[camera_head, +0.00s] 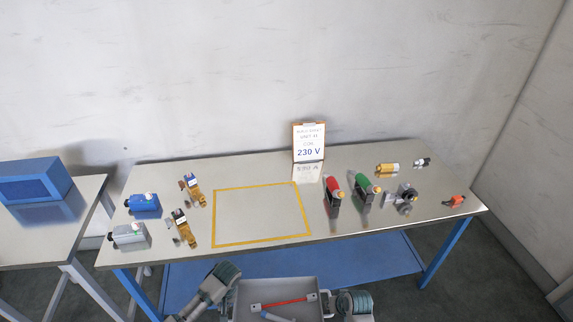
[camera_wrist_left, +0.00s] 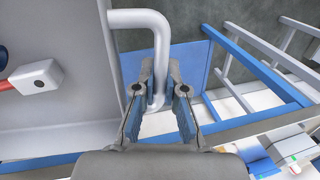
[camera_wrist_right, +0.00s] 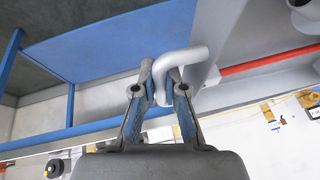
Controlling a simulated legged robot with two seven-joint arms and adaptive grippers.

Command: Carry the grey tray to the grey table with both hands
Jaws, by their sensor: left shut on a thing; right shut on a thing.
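The grey tray (camera_head: 276,284) is at the bottom of the head view, in front of the table edge. A red bar with grey ends (camera_head: 284,302) and a blue piece (camera_head: 276,317) lie in it. My left gripper (camera_wrist_left: 160,88) is shut on the tray's left handle (camera_wrist_left: 140,18). My right gripper (camera_wrist_right: 164,85) is shut on the tray's right handle (camera_wrist_right: 185,57). In the head view my right gripper (camera_head: 345,303) is at the tray's right side. The grey table (camera_head: 260,240) has a yellow-outlined empty rectangle (camera_head: 262,186) on its top.
Left of the rectangle stand blue and grey motor-like units (camera_head: 145,203) and brass valves (camera_head: 186,230). Right of it stand red (camera_head: 333,190) and green (camera_head: 364,188) devices and smaller parts. A sign (camera_head: 309,141) stands at the back. A side table (camera_head: 60,235) holds a blue box (camera_head: 35,183).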

